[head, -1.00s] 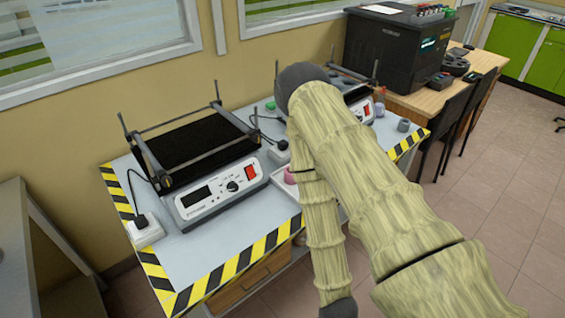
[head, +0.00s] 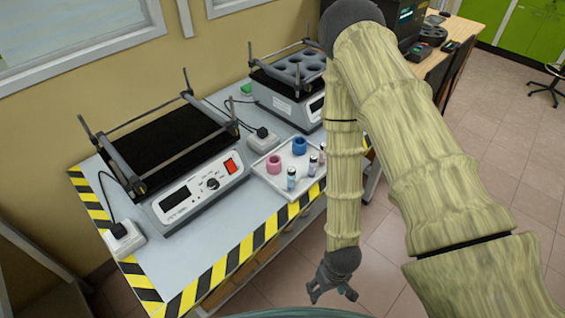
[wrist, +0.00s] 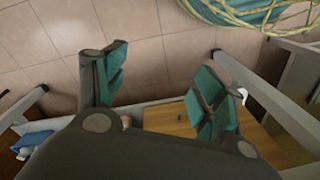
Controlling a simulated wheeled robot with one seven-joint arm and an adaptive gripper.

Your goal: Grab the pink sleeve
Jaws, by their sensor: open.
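The pink sleeve (head: 274,164) is a short ring standing on a white tray (head: 263,176) on the table, in the head view. My gripper (head: 330,293) hangs low in front of the table's front edge, below and to the right of the tray, apart from the sleeve. In the wrist view my gripper (wrist: 158,88) has its two teal-padded fingers spread wide with nothing between them. The wrist view shows floor and the lower part of the table, and no sleeve.
A blue sleeve (head: 299,146) and several small vials (head: 291,178) share the tray. A shaker with a black platform (head: 170,140) stands left of it, and a device with a holed rack (head: 297,72) stands behind. Yellow-black tape (head: 232,257) marks the table edge. My arm covers the table's right end.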

